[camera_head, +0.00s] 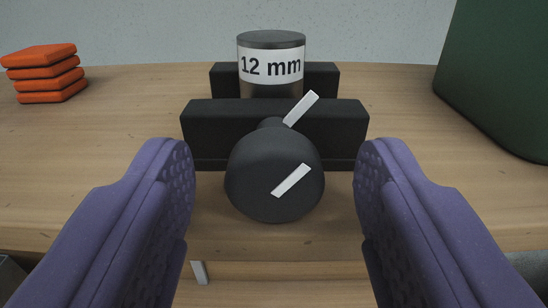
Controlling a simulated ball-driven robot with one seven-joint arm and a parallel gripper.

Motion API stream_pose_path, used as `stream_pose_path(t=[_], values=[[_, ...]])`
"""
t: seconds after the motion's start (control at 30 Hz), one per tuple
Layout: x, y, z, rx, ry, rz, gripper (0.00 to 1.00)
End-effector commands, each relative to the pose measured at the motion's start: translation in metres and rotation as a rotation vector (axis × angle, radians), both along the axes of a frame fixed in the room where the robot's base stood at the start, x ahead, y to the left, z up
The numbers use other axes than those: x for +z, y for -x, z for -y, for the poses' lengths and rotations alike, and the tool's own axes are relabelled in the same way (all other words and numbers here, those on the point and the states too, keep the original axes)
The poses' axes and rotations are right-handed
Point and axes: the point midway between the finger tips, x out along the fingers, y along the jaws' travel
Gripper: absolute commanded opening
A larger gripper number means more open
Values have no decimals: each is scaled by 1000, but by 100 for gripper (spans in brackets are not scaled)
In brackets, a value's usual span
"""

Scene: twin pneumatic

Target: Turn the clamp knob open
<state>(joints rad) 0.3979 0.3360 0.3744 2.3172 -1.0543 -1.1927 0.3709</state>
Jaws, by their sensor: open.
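The clamp knob (262,178) is a round black knob with a white bar mark on its face, tilted up to the right. A second white mark (301,108) sits behind it on the clamp, tilted the same way. The black clamp (210,122) stands on the table, with two dark jaws around a cylinder (270,66) labelled "12 mm". My gripper (275,190) is open, with one purple finger on each side of the knob. Gaps show between both fingers and the knob. How far the knob lies in depth from the fingertips is hard to tell.
A stack of several orange pieces (45,73) lies at the left on the wooden table (110,125). A large dark green object (500,75) stands at the right. The table's front edge runs below the knob. The table between the orange stack and the clamp is clear.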

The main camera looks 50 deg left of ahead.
Motion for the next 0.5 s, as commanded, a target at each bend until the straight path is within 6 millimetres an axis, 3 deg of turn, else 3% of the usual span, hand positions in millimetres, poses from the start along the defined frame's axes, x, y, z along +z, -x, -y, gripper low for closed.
stream_pose_path(t=[0.13, 0.37, 0.5], values=[[0, 0, 0, 0, 0, 0, 56], [0, 0, 1, 0, 1, 1, 3], [-2, 0, 0, 0, 28, 36, 3]])
